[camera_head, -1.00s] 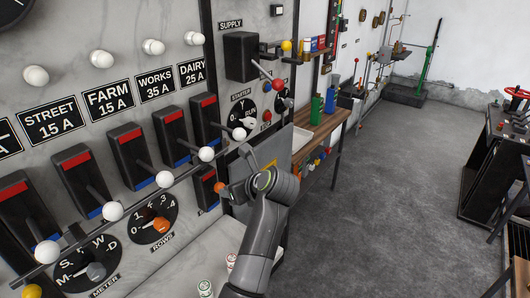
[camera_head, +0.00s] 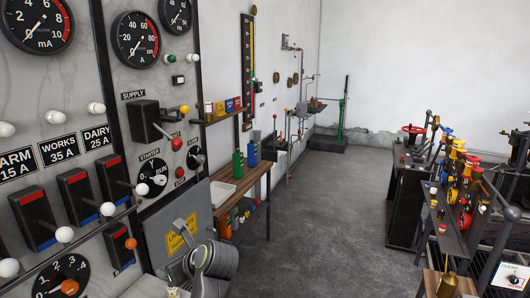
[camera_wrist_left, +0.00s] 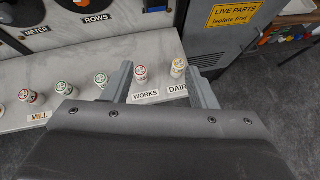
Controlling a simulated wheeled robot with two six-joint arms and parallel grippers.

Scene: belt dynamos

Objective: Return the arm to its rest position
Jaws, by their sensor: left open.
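My left arm (camera_head: 212,262) shows at the bottom of the head view, low in front of the switch panel, beside the grey cover with the yellow sign. My left gripper (camera_wrist_left: 162,85) shows in the left wrist view with its two fingers spread apart and nothing held. In that view its fingers appear over the front of a pale shelf (camera_wrist_left: 60,120) with several small labelled cylinders. The cylinder by the WORKS label (camera_wrist_left: 140,75) and the one by the DAIRY label (camera_wrist_left: 178,68) appear between the fingers. My right gripper is not in view.
The grey panel (camera_head: 75,125) with white-knobbed levers stands at left. A wooden bench (camera_head: 240,195) with green and blue bottles stands beyond it. A rack of coloured levers (camera_head: 460,200) is at right. The grey floor (camera_head: 330,220) between is clear.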

